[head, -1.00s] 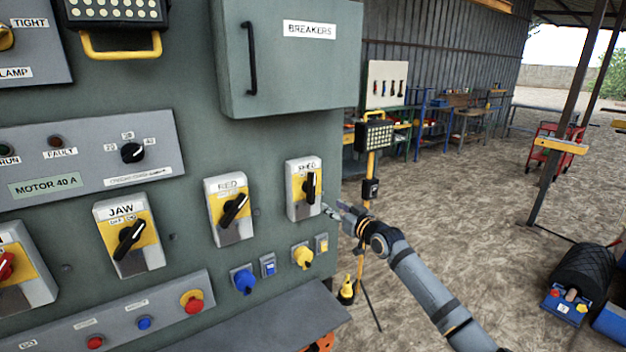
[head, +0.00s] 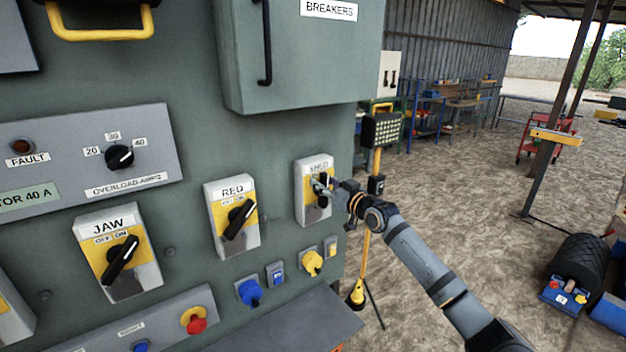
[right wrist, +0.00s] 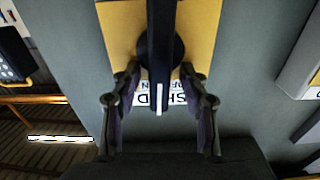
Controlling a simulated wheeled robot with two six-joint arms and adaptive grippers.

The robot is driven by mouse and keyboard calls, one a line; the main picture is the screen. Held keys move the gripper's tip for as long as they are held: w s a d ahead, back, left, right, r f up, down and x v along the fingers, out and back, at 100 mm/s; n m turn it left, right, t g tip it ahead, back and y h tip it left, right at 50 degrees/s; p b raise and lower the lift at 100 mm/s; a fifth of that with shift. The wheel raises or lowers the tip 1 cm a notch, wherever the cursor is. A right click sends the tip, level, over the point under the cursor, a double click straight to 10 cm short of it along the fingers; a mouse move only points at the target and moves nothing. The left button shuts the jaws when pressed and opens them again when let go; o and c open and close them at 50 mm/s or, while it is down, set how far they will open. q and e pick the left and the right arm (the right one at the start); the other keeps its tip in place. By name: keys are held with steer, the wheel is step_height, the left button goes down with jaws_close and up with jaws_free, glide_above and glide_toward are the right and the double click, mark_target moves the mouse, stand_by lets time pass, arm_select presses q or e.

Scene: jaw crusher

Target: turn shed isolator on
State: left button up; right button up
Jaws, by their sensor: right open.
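The shed isolator (head: 301,208) is a white and yellow box with a black rotary handle, at the right of the green panel. Its SHED label shows upside down in the right wrist view, where the black handle (right wrist: 160,45) runs straight along the picture with its white mark at the label. My right gripper (head: 322,188) is at the front of the isolator and hides part of the handle. In the right wrist view my right gripper (right wrist: 160,108) is open, its fingers on either side of the handle's end, with gaps. My left gripper is out of view.
The RED isolator (head: 250,245) and JAW isolator (head: 92,265) sit left of it, handles slanted. Blue (head: 249,293) and yellow (head: 312,263) sockets protrude below. The breakers box (head: 315,65) juts out above. A yellow lamp stand (head: 372,215) stands behind my right arm.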

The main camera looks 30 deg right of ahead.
steer(key=shift+r, duration=0.15)
steer(key=shift+s+r, duration=0.1)
steer(key=shift+s, duration=0.15)
steer(key=shift+s+d+r, duration=0.1)
steer(key=shift+s, duration=0.1)
steer(key=shift+c, duration=2.6)
steer(key=shift+w, duration=0.1)
steer(key=shift+c, duration=1.3)
jaws_close()
steer(key=shift+d+f+m, duration=0.1)
steer(key=shift+d+m, duration=0.1)
steer(key=shift+m, duration=0.5)
steer(key=shift+d+f+m, duration=0.1)
steer(key=shift+d+m, duration=0.05)
steer(key=shift+m, duration=0.55)
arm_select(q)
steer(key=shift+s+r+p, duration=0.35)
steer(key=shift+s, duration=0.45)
arm_select(e)
steer(key=shift+w+d+f+m, duration=0.1)
steer(key=shift+d+f+m, duration=0.1)
steer(key=shift+m, duration=0.7)
steer(key=shift+s+d+f+m, duration=0.1)
steer(key=shift+d+m, duration=0.1)
steer(key=shift+m, duration=0.7)
steer(key=shift+w+d+f+m, duration=0.1)
steer(key=shift+d+m, duration=0.1)
steer(key=shift+m, duration=0.7)
